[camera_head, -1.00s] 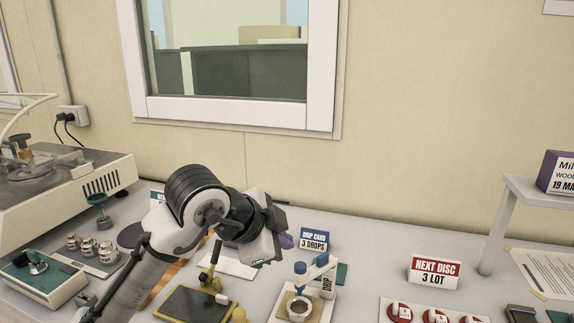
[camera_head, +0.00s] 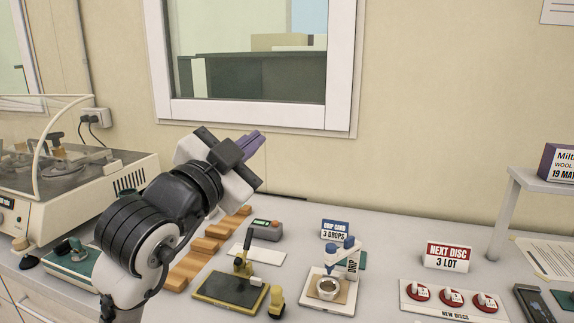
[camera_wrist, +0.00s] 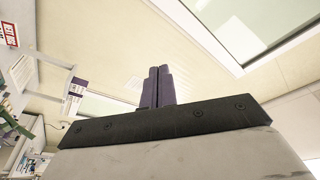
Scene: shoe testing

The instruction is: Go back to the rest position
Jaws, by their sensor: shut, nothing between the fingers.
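My gripper (camera_head: 252,144) is raised above the back of the bench, in front of the wall below the window. Its purple fingers are together and hold nothing. In the wrist view the fingers (camera_wrist: 157,87) also show closed side by side, pointing toward the wall and window. My arm rises from the lower left of the head view and hides part of the bench behind it.
The window frame (camera_head: 262,114) is behind the gripper. On the bench below are wooden blocks (camera_head: 205,247), a black tray (camera_head: 230,290), a drip stand (camera_head: 342,262), a new-disc tray (camera_head: 455,300) and a raised shelf (camera_head: 540,181). A machine (camera_head: 60,180) stands left.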

